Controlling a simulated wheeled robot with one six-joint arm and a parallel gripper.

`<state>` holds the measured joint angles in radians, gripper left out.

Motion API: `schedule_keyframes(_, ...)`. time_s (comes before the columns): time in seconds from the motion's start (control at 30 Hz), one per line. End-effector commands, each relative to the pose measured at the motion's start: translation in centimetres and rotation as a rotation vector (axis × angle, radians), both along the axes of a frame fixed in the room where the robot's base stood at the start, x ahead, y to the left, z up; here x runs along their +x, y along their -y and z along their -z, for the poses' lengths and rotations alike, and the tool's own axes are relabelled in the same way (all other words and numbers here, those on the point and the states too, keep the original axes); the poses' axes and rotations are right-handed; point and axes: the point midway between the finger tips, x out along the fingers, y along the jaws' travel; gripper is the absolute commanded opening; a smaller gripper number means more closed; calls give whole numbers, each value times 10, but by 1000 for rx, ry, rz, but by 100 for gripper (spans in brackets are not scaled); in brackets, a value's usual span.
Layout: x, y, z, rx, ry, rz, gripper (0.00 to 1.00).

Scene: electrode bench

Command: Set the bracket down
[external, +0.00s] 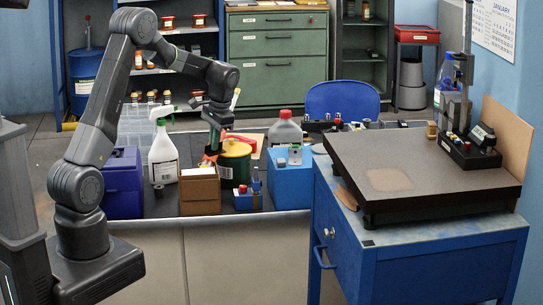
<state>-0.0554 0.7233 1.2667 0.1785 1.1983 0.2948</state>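My gripper (215,140) points down over the cluttered bench at the centre of the external view. It is small and dark here, and I cannot tell whether its fingers are apart or closed. An orange-red piece (209,155) shows right below the fingers, beside a dark green and yellow pot (236,160). I cannot tell whether the gripper touches it. No part can be identified for certain as the bracket; it may be hidden at the fingers or among the bench items.
A white spray bottle (163,155), blue box (122,183), brown box (199,190), and light-blue box (290,182) crowd the bench. The dark flat plate (430,170) on the blue cabinet (420,265) is mostly clear, with a stand (462,110) at its back right.

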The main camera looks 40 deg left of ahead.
Motion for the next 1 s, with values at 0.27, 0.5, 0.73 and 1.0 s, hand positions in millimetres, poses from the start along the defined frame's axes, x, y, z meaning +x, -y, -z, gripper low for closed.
schedule_keyframes(0.27, 44, 22, -7, 0, 2, 227, 0)
schedule_keyframes(0.5, 113, 66, -20, 1, 4, 661, 0)
schedule_keyframes(0.73, 163, 115, -30, 2, 4, 1076, 0)
schedule_keyframes(1.0, 202, 175, -41, 1, 3, 1553, 0)
